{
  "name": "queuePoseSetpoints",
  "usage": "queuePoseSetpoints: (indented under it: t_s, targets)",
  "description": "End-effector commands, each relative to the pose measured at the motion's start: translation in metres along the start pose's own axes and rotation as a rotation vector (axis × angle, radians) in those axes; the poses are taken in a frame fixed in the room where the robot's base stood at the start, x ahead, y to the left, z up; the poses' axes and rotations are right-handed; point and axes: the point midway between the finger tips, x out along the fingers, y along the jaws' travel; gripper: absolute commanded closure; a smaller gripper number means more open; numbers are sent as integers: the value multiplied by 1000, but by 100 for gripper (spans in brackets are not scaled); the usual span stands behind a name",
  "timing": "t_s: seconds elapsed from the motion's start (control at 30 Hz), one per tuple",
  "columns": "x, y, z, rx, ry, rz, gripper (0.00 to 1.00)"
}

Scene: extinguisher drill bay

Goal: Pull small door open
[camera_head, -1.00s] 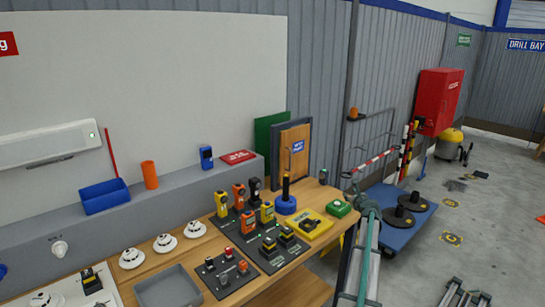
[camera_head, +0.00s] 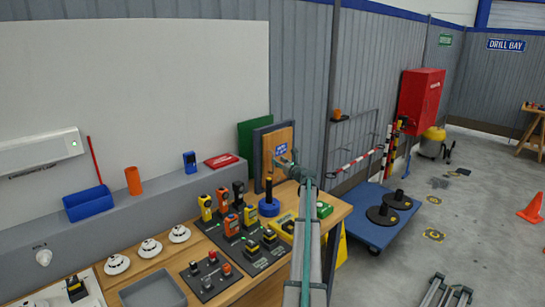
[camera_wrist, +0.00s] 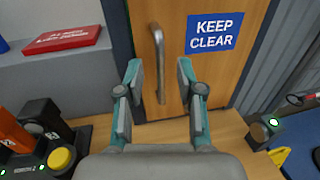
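The small door (camera_head: 284,142) is a wooden panel in a dark frame standing at the back of the bench. It looks shut. In the wrist view the door (camera_wrist: 205,75) carries a blue KEEP CLEAR sign (camera_wrist: 214,33) and a vertical metal bar handle (camera_wrist: 158,62). My gripper (camera_wrist: 158,75) is open, with one finger on each side of the handle's lower part in the picture. I cannot tell whether the fingers touch it.
A blue-based black post (camera_head: 269,200) stands on the bench close to my gripper. A red sign block (camera_wrist: 62,39) lies on the ledge left of the door. A blue trolley (camera_head: 367,226) stands right of the bench.

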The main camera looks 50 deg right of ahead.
Motion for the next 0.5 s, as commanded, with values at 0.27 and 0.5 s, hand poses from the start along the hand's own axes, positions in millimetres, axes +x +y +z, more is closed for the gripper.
queuePoseSetpoints:
  t_s: [0.27, 0.5]
  targets:
    - [47, -1, 2, 1, 0, 0, 63]
    - [57, 0, 0, 0, 1, 0, 63]
